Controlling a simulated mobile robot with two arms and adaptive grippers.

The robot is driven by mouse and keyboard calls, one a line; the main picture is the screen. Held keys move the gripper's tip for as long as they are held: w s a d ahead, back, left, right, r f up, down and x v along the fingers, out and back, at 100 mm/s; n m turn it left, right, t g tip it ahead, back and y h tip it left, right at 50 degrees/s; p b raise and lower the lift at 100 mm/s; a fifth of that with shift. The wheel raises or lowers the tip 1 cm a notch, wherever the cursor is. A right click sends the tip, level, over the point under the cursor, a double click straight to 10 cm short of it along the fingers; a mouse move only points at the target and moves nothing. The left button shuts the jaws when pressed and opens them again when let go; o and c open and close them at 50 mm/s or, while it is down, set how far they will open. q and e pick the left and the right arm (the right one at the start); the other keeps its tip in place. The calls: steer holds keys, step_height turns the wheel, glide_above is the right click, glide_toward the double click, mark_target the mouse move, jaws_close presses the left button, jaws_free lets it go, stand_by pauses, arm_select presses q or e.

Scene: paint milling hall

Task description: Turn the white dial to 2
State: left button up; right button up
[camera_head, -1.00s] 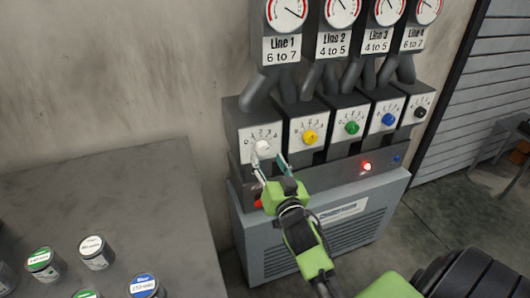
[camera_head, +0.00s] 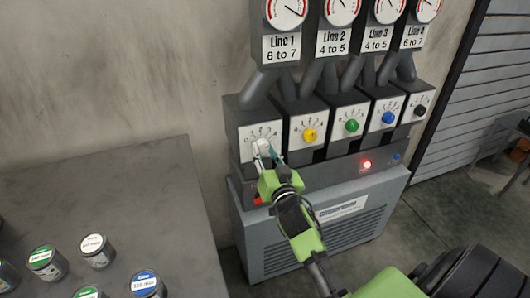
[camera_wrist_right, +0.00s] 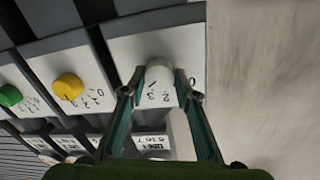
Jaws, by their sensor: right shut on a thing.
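The white dial (camera_head: 262,146) is on the leftmost panel (camera_head: 246,132) of the dial row, under the Line 1 gauge. It also shows in the right wrist view (camera_wrist_right: 159,77), between the fingertips. My right gripper (camera_head: 263,155) is at the dial, its fingers shut on it from both sides. In the right wrist view the gripper (camera_wrist_right: 158,85) has one finger on each side of the white knob. The fingers and knob hide part of the scale, so the dial's setting cannot be read. My left gripper is not in view.
Yellow (camera_head: 310,135), green (camera_head: 352,125), blue (camera_head: 388,118) and black (camera_head: 420,110) dials continue to the right. Gauges (camera_head: 287,10) stand above. A lit red lamp (camera_head: 366,163) is below. A grey table (camera_head: 110,200) with several cans is at the left.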

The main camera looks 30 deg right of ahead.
steer(key=shift+n, duration=0.3)
steer(key=n+p, duration=0.1)
steer(key=n, duration=1)
steer(key=shift+f+t, duration=0.1)
steer(key=shift+t, duration=0.3)
steer(key=shift+n, duration=0.4)
steer(key=o, duration=1.1)
steer(key=v, duration=1.2)
steer(key=shift+s+d, duration=0.1)
steer(key=shift+d, duration=0.1)
